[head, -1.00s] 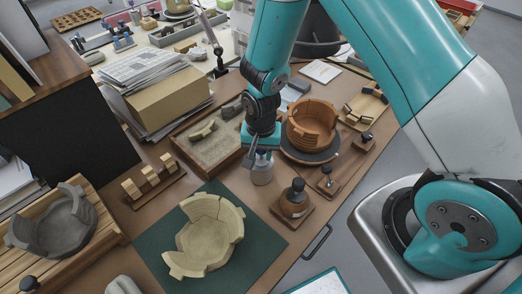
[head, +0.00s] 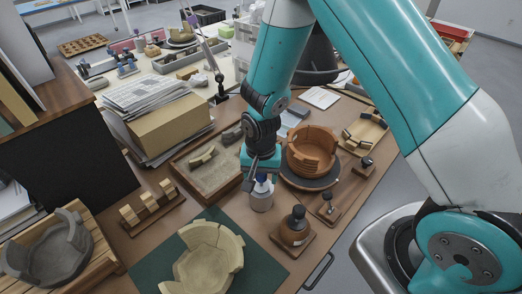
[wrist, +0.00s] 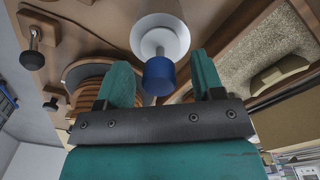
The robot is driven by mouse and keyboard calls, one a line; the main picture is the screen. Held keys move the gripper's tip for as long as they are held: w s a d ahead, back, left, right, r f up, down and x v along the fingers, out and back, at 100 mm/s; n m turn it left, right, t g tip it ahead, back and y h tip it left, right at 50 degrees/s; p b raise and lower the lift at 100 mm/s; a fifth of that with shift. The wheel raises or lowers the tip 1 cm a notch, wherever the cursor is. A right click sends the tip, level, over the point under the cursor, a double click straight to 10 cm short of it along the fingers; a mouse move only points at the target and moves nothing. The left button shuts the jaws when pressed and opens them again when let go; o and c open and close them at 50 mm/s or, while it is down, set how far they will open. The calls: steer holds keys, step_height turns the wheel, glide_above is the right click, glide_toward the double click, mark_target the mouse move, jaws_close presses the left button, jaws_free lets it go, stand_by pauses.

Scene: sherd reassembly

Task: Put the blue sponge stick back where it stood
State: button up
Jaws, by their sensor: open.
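The blue sponge stick (head: 263,186) shows as a blue end at the top of a pale round pot (head: 262,201). In the wrist view its blue end (wrist: 158,77) lies between and slightly past my fingertips, in front of the white pot (wrist: 160,36). My gripper (head: 256,182) is open, just above the pot at its left side; the wrist view shows its two teal fingers (wrist: 161,70) spread apart, with a gap on each side of the blue end. I cannot tell how deep the stick sits in the pot.
An orange bowl (head: 312,150) on a dark turntable stands close to the right. A knobbed wooden tool (head: 295,229) is in front. A sandy tray (head: 212,172) is to the left and a pale partial bowl (head: 208,265) stands on the green mat (head: 258,275).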

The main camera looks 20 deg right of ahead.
step_height(320, 180, up, 16)
steer(key=b, duration=0.1)
stand_by(0.5)
steer(key=s+a+r+n+y, duration=0.2)
steer(key=s+r+n, duration=0.3)
steer(key=s, duration=0.4)
steer(key=s+a+r+n+y, duration=0.2)
steer(key=s+r+n, duration=0.4)
steer(key=s+n, duration=0.2)
steer(key=shift+s+a+r, duration=0.2)
steer(key=shift+s, duration=0.75)
